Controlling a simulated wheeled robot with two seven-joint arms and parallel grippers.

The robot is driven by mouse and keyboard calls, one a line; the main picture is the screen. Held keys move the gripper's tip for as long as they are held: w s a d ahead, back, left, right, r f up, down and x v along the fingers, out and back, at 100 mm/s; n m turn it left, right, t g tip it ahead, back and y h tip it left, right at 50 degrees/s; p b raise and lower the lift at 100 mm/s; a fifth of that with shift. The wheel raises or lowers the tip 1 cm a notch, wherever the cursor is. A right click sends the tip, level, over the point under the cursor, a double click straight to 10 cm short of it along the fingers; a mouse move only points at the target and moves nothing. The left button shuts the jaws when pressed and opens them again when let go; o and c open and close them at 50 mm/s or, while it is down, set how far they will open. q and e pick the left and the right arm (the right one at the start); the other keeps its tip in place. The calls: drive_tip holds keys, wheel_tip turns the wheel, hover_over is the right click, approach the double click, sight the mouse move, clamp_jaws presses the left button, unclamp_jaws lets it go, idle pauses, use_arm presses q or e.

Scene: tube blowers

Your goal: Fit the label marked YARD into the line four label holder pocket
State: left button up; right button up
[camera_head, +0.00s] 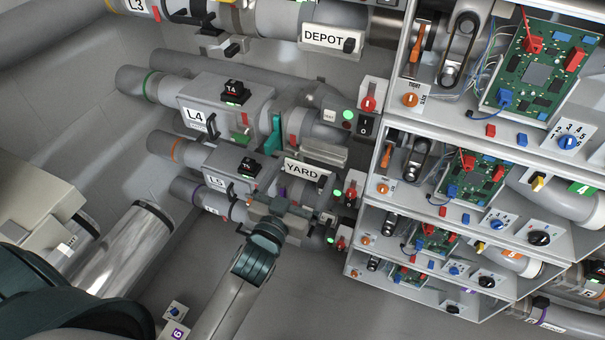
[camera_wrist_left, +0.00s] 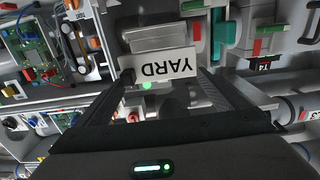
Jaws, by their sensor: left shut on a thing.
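The white label marked YARD (camera_head: 304,169) is held up at my left gripper (camera_head: 297,191) in the head view. In the left wrist view, the label (camera_wrist_left: 163,66) appears upside down between the fingertips of my left gripper (camera_wrist_left: 168,80), which is shut on it. A pale grey holder (camera_head: 322,152) on the L4 line shows just beyond the label. It also shows in the wrist view (camera_wrist_left: 160,36). The label overlaps its lower edge; I cannot tell whether they touch. My right gripper is not in view.
The L4 blower (camera_head: 225,107) has a teal lever (camera_head: 275,134) left of the holder. The L5 blower (camera_head: 228,168) lies below. A label marked DEPOT (camera_head: 325,38) sits on the line above. Shelves with circuit boards (camera_head: 545,70) stand close on the right.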

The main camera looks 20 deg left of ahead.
sight(307, 167)
use_arm(q)
drive_tip(key=shift+w, duration=1.15)
drive_tip(key=shift+w+d, duration=0.1)
drive_tip(key=shift+w, duration=1.3)
drive_tip(key=shift+w+d+f+b, duration=0.1)
drive_tip(key=shift+w+f+b, duration=0.25)
drive_tip(key=shift+w, duration=0.6)
drive_tip(key=shift+w+a+f+b, duration=0.15)
drive_tip(key=shift+w+f, duration=0.3)
drive_tip(key=shift+w, duration=0.55)
drive_tip(key=shift+w+d+f+b, duration=0.15)
drive_tip(key=shift+w+f+b, duration=0.2)
drive_tip(key=shift+w, duration=0.6)
drive_tip(key=shift+f, duration=0.2)
drive_tip(key=shift+f, duration=0.35)
drive_tip(key=o, duration=0.7)
